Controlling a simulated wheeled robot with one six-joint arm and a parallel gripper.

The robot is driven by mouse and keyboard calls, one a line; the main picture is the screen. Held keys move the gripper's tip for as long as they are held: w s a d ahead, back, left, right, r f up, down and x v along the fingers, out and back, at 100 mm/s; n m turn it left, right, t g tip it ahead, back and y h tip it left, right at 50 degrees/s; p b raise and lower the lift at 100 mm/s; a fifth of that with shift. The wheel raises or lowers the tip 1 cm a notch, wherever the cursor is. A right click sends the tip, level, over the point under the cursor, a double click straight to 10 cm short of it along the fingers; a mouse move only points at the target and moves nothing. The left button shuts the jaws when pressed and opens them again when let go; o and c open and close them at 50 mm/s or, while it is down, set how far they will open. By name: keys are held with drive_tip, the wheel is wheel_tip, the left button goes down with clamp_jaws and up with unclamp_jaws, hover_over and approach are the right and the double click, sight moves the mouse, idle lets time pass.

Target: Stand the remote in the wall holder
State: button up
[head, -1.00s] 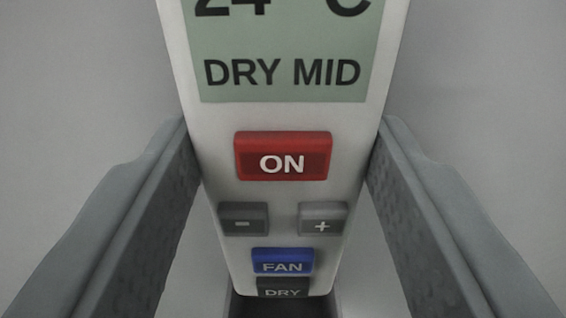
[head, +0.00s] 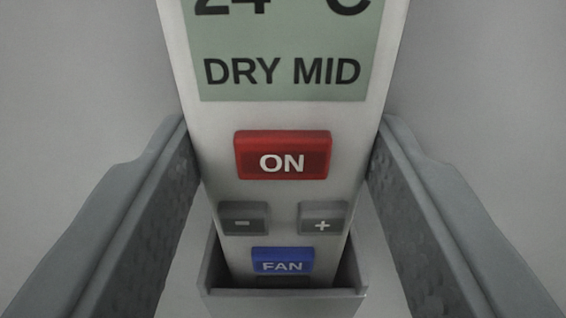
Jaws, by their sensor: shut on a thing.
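The white remote (head: 215,120) fills the middle of the head view. Its screen reads "DRY MID", with a red ON button, grey minus and plus buttons and a blue FAN button below. My gripper (head: 281,150) is shut on the remote, one finger on each side edge at about the height of the ON button. The grey wall holder (head: 283,302) is at the bottom of the view. The remote's lower end is inside it, and the holder's front rim hides the part below the FAN button. Whether the remote touches the holder's bottom is hidden.
A plain grey wall (head: 480,80) fills the background on both sides. No other objects show, and the space beside my fingers looks clear.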

drive_tip(key=shift+f, duration=0.15)
drive_tip(key=o, duration=1.1)
drive_tip(key=shift+o, duration=0.2)
drive_tip(key=shift+s, duration=0.15)
drive_tip(key=s, duration=1.7)
drive_tip(key=shift+s, duration=0.1)
